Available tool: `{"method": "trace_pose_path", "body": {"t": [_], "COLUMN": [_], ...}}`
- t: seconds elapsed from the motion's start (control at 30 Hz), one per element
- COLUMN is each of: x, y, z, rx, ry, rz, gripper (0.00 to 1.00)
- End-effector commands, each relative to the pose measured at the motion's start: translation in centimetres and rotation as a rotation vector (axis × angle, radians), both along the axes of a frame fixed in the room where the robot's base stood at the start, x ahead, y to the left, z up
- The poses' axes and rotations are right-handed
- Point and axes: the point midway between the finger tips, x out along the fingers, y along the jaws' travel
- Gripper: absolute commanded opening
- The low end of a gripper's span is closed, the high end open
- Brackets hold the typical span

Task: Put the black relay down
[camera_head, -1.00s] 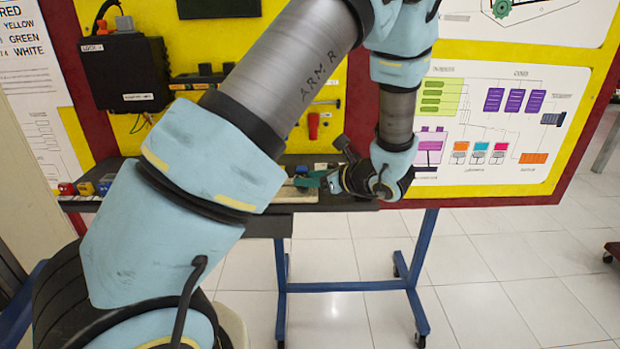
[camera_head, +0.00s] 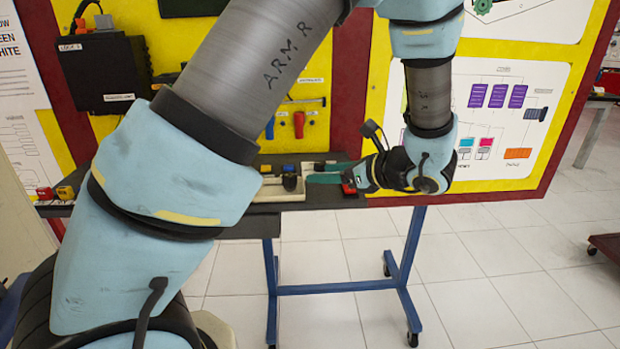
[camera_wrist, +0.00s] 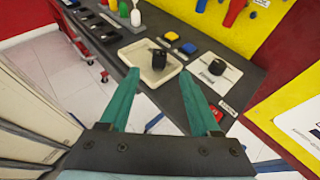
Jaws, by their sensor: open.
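A small black block, apparently the black relay (camera_wrist: 158,59), rests in a shallow cream tray (camera_wrist: 143,76) on the dark bench shelf. In the head view the black piece (camera_head: 290,182) shows on the tray (camera_head: 268,192) too. My gripper (camera_wrist: 160,73) is open, with its two green fingers wide apart and nothing between them. The fingertips are on the near side of the tray, apart from the black piece. In the head view my gripper (camera_head: 314,173) is just right of the tray, at the shelf.
A white plate with another black part (camera_wrist: 217,67) lies right of the tray. Blue (camera_wrist: 189,48) and yellow (camera_wrist: 171,36) blocks lie behind it. A red piece (camera_wrist: 217,112) is by my right finger. The yellow panel (camera_head: 350,60) rises behind the shelf.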

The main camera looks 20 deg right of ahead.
Motion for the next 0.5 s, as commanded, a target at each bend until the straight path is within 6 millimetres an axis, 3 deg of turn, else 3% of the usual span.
{"method": "trace_pose_path", "body": {"t": [0.17, 0.37, 0.47, 0.5], "x": [-1.4, -1.7, -1.2, -1.0], "y": [-1.0, -1.0, 0.9, 2.4], "z": [0.6, 0.9, 0.6, 0.3], "rx": [0.000, -0.002, -0.044, -0.077], "ry": [0.000, 0.002, 0.026, 0.043], "rz": [-0.001, 0.006, 0.073, 0.129], "gripper": [0.64, 0.64, 0.64, 0.64]}}
